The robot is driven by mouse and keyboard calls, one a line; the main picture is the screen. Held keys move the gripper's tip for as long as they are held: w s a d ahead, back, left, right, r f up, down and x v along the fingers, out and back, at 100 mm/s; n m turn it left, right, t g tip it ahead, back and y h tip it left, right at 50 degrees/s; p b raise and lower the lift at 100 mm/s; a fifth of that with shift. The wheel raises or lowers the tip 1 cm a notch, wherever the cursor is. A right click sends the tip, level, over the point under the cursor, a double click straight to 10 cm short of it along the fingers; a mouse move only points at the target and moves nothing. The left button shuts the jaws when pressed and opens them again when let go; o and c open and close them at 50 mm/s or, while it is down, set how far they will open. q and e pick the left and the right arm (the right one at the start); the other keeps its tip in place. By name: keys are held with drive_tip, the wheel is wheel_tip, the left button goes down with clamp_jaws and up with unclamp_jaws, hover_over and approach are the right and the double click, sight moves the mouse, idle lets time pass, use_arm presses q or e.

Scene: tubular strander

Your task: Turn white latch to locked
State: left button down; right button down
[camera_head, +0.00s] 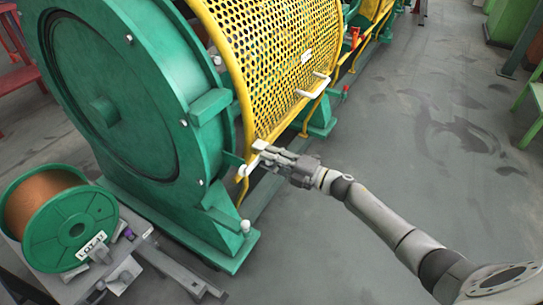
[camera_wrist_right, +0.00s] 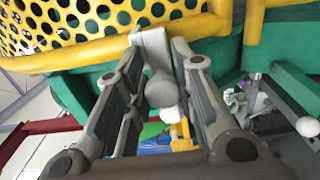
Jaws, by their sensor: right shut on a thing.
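The white latch (camera_head: 251,166) is at the lower edge of the yellow perforated guard (camera_head: 283,62), beside the green machine body. My right gripper (camera_head: 264,149) reaches it from the right and is shut on it. In the right wrist view the latch (camera_wrist_right: 151,45) is a pale bar with a rounded grey end, between the two fingers of my right gripper (camera_wrist_right: 158,48). The fingers hide part of the latch, and I cannot tell its exact turn. My left gripper is not in view.
A large green round housing (camera_head: 122,95) stands at the left. A green spool of copper wire (camera_head: 72,228) sits at the lower left. A white handle (camera_head: 314,86) is on the guard. The grey floor (camera_head: 420,110) at the right is open.

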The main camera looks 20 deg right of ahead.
drive_tip(key=shift+f, duration=0.15)
idle(0.3)
drive_tip(key=c, duration=1.2)
unclamp_jaws()
drive_tip(key=shift+s+d, duration=0.1)
drive_tip(key=shift+d, duration=0.05)
drive_tip(key=v, duration=1.1)
drive_tip(key=shift+s+d, duration=0.25)
drive_tip(key=shift+s, duration=0.05)
drive_tip(key=shift+m, duration=0.3)
